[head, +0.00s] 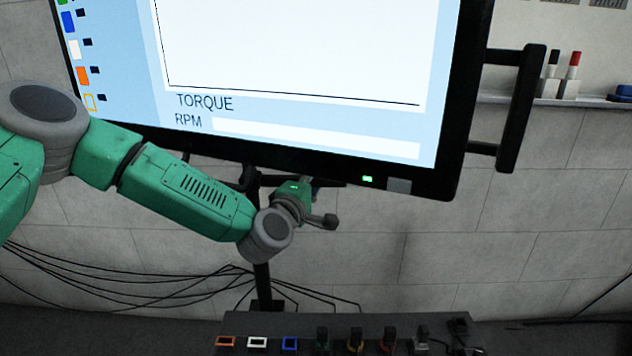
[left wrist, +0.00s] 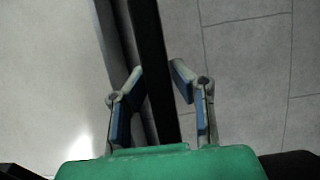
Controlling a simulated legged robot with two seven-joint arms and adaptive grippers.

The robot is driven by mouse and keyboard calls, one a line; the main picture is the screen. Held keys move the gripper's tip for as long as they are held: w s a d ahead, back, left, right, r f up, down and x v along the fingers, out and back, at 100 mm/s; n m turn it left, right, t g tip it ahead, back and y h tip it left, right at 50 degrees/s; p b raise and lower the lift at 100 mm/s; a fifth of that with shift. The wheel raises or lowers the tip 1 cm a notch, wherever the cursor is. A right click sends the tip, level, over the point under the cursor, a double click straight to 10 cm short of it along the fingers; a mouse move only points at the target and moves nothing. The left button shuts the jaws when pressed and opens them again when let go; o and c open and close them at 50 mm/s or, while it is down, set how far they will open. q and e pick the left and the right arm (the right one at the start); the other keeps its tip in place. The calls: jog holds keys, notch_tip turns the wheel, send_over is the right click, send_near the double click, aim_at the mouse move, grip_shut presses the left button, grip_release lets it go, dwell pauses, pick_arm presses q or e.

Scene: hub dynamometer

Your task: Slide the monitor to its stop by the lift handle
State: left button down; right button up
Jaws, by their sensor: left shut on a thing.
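The monitor (head: 300,60) is a large black-framed screen, tilted in the head view, with TORQUE and RPM lettering. A dark bar (head: 335,183), which I take as the lift handle, runs just under its lower edge. My left gripper (head: 306,185) is at this bar, its fingers partly hidden behind the monitor's lower edge. In the left wrist view, the black bar (left wrist: 150,45) passes between the two fingers of my left gripper (left wrist: 158,80), which is shut on it. My right gripper is not in view.
A black side handle (head: 518,110) stands off the monitor's right edge. A dark post (head: 262,275) stands below, with loose cables (head: 140,298) beside it. A console (head: 305,328) with buttons and knobs is at the bottom. A shelf (head: 560,101) holds markers at right.

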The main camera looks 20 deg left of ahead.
pick_arm(q)
notch_tip(320, 180, down, 7)
jog(key=b, duration=0.3)
jog(key=shift+s+f+g, duration=0.2)
jog(key=shift+g, duration=0.1)
jog(key=c, duration=1.4)
grip_release()
jog(key=shift+w+r, duration=0.1)
jog(key=shift+r, duration=0.1)
